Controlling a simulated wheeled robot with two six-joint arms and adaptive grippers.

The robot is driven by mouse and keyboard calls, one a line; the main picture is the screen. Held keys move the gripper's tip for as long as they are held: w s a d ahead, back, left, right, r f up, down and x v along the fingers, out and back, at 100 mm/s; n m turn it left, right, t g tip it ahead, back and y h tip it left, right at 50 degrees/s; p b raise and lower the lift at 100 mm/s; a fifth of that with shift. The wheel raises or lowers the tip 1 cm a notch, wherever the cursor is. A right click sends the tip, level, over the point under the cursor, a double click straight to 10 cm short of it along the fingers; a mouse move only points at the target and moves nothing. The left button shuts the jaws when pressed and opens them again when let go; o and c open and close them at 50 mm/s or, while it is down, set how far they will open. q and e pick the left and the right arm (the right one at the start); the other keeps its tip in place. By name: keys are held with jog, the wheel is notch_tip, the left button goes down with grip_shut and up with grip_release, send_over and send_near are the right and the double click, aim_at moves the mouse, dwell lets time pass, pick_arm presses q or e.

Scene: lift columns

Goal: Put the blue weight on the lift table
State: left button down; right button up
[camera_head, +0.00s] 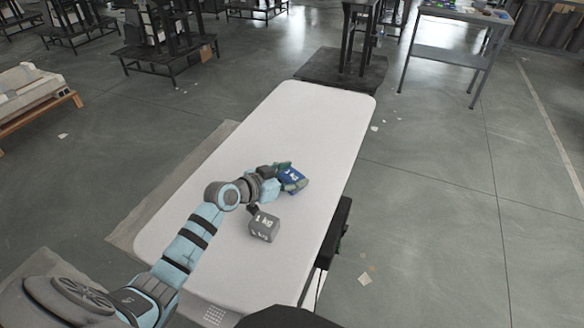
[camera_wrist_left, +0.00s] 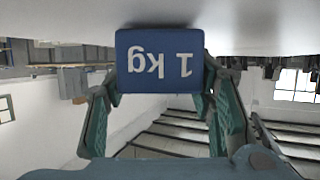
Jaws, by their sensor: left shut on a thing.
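The blue weight (camera_head: 292,178) is a small block with white lettering, over the middle of the long white table top (camera_head: 300,115). In the left wrist view the weight (camera_wrist_left: 160,60) reads "1 kg" upside down and sits between the two green fingers. My left gripper (camera_head: 286,178) is shut on it, reaching in from the lower left. In the wrist view the weight's upper edge borders the white surface; I cannot tell whether it touches. The white top is the only likely lift table in view. My right gripper is not in view.
A grey weight (camera_head: 264,227) with white lettering stands on the table, close to my left wrist. The far half of the top is bare. A black box (camera_head: 338,228) hangs at the table's right edge. A grey workbench (camera_head: 450,55) stands back right, a pallet (camera_head: 35,95) far left.

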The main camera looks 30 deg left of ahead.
pick_arm(q)
jog(key=shift+f, duration=0.1)
jog(key=c, duration=0.7)
grip_release()
jog(key=p+v, duration=0.3)
jog(key=v, duration=0.8)
jog(key=shift+s+a+p, duration=0.1)
jog(key=shift+s+p, duration=0.15)
jog(key=shift+p, duration=0.1)
jog(key=shift+s+r, duration=0.25)
jog(key=shift+s, duration=0.05)
